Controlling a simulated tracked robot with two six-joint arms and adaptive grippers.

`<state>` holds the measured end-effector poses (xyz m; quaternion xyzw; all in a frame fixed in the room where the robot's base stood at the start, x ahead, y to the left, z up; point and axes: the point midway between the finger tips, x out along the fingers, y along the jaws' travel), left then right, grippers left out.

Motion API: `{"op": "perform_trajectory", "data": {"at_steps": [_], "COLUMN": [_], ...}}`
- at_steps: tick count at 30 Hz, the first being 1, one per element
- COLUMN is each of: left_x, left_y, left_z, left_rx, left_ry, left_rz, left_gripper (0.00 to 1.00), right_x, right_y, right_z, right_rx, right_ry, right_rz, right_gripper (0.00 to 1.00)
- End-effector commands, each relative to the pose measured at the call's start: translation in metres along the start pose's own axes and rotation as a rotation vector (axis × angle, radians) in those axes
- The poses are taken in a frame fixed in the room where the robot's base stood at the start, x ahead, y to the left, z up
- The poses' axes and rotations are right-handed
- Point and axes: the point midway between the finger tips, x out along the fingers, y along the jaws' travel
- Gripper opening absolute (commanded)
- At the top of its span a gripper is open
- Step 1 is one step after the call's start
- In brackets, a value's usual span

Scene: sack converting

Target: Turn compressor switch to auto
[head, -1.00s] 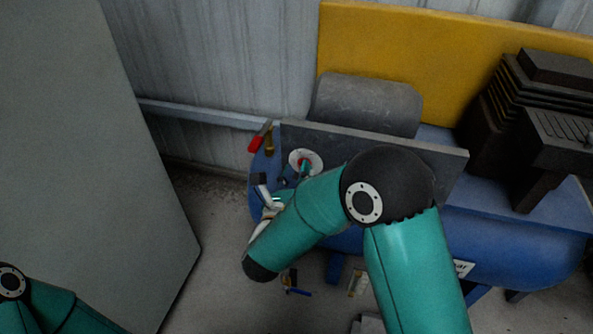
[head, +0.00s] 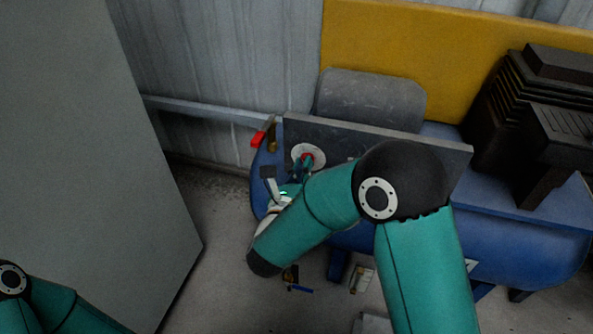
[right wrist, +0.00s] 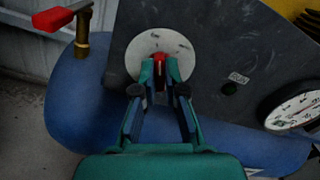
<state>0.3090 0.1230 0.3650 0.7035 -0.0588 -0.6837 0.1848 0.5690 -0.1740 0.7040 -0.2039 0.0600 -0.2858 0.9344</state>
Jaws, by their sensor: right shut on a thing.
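The compressor switch is a red knob (right wrist: 159,60) on a pale round plate (right wrist: 139,50), fixed to the dark grey panel (right wrist: 205,30) of the blue compressor. The plate also shows in the head view (head: 297,153). My right gripper (right wrist: 160,72) is shut on the red knob, a fingertip on each side of it. In the head view my right gripper (head: 305,165) reaches up to the plate and is partly hidden by its own arm. The marks on the plate are too small to read. Of my left arm only a part shows at the lower left; its gripper is out of view.
A brass valve with a red handle (right wrist: 55,19) stands left of the panel. A large grey cabinet (head: 90,150) stands at the left. Small items lie on the floor below the tank.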

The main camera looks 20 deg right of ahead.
Motion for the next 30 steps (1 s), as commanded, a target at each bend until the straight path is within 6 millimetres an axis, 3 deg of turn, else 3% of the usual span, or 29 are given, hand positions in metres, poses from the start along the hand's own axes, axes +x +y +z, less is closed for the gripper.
{"op": "perform_trajectory", "data": {"at_steps": [30], "left_x": [0.105], "left_y": [-0.038], "left_z": [-0.001], "left_rx": [0.000], "left_ry": [0.000], "left_rz": [0.000], "left_gripper": [0.40], "right_x": [0.002], "right_y": [0.000], "right_z": [-0.006], "right_rx": [0.846], "right_ry": [0.003], "right_rz": [0.000], "right_gripper": [0.00]}}
